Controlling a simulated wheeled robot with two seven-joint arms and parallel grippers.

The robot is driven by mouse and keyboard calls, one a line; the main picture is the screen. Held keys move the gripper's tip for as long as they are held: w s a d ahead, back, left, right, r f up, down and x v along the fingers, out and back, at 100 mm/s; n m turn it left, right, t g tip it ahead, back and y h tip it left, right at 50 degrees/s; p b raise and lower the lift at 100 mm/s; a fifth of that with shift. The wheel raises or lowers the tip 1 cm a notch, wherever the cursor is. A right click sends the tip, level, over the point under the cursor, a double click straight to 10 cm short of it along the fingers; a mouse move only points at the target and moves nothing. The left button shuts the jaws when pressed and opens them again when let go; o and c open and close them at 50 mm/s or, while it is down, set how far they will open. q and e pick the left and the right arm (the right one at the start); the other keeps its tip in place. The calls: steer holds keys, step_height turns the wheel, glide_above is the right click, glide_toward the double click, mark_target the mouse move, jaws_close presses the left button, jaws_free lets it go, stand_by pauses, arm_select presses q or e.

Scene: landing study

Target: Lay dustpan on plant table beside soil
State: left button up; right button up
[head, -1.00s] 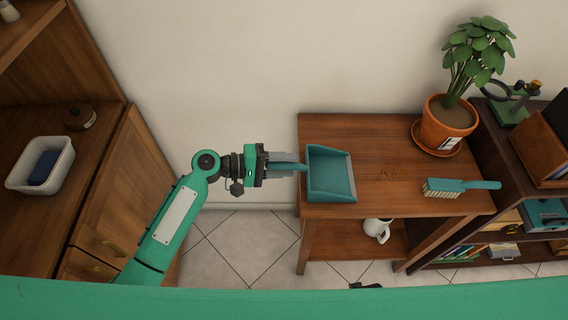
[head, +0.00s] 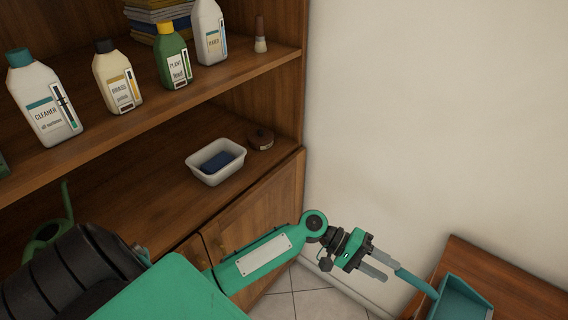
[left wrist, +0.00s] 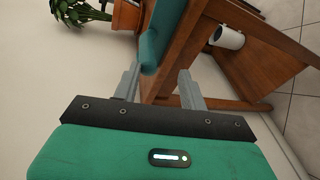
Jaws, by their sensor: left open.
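The teal dustpan (head: 462,300) lies on the wooden plant table (head: 512,284) at the lower right of the head view, partly cut off by the frame. Its handle (head: 415,281) points left, toward my left gripper (head: 384,264). That gripper is open, its fingers spread apart near the handle end. In the left wrist view the two fingers (left wrist: 160,85) stand wide, with the teal handle (left wrist: 152,48) ahead of them and nothing clamped. The soil is out of view. My right gripper is not in view.
A wooden cabinet with bottles (head: 120,82) and a white tub (head: 217,178) fills the left. The left wrist view shows a white mug (left wrist: 228,38) on the table's lower shelf and a potted plant (left wrist: 88,12).

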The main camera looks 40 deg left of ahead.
arm_select(q)
steer(key=s+a+f+m+y, duration=0.1)
steer(key=s+a+f+y, duration=0.3)
steer(key=f, duration=0.5)
steer(key=s+a+f+m+y, duration=0.1)
steer(key=s+f+y, duration=0.3)
steer(key=f, duration=0.6)
steer(key=s+a+f+m+y, duration=0.1)
steer(key=s+a+f+y, duration=0.15)
steer(key=s+f, duration=0.5)
steer(key=s+a+f+m+y, duration=0.2)
steer(key=s+a+f+y, duration=0.2)
steer(key=s+a+f, duration=0.2)
steer(key=s+f, duration=0.1)
steer(key=s, duration=0.1)
steer(key=shift+s+a+f+m+g, duration=0.15)
steer(key=shift+s+f+m+g, duration=0.15)
steer(key=shift+f, duration=0.1)
